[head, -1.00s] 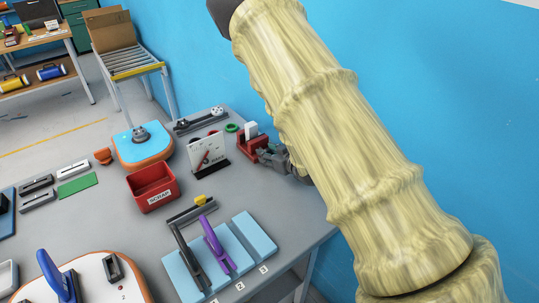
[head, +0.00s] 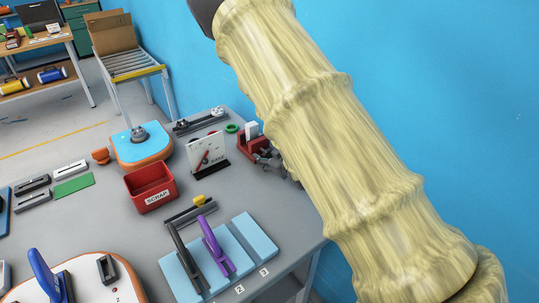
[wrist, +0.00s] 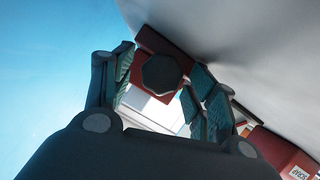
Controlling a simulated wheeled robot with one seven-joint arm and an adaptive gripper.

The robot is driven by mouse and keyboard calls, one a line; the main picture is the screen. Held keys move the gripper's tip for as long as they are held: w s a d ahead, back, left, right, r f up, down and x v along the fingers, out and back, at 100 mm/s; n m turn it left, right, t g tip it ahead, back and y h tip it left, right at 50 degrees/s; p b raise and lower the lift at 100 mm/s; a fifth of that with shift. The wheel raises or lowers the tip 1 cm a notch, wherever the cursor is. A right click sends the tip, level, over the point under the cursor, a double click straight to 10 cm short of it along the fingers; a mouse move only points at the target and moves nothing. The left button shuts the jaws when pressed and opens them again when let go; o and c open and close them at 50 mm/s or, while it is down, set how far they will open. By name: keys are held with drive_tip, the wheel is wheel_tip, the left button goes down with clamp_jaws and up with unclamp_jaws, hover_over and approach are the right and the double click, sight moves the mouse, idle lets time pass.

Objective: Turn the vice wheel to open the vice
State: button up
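The red vice (head: 246,146) stands on the grey bench by the blue wall, with a white block (head: 251,129) at its jaws. In the wrist view, the vice wheel (wrist: 162,73), a dark octagonal knob, lies between my fingers in front of the red vice body (wrist: 150,40). My gripper (wrist: 160,84) is open around the wheel, with its green pads on either side. Small gaps show beside the wheel; contact cannot be told. In the head view my gripper (head: 268,158) is beside the vice and mostly hidden by my arm.
A white display plate (head: 207,152) stands just left of the vice. A red scrap bin (head: 151,187) and blue boards (head: 254,236) with dark and purple tools are nearer. A green ring (head: 232,128) lies behind. The blue wall is close on the right.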

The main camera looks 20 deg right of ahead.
drive_tip(key=shift+s, duration=0.1)
drive_tip(key=v, duration=1.1)
drive_tip(key=shift+s+r, duration=0.15)
drive_tip(key=shift+s, duration=0.2)
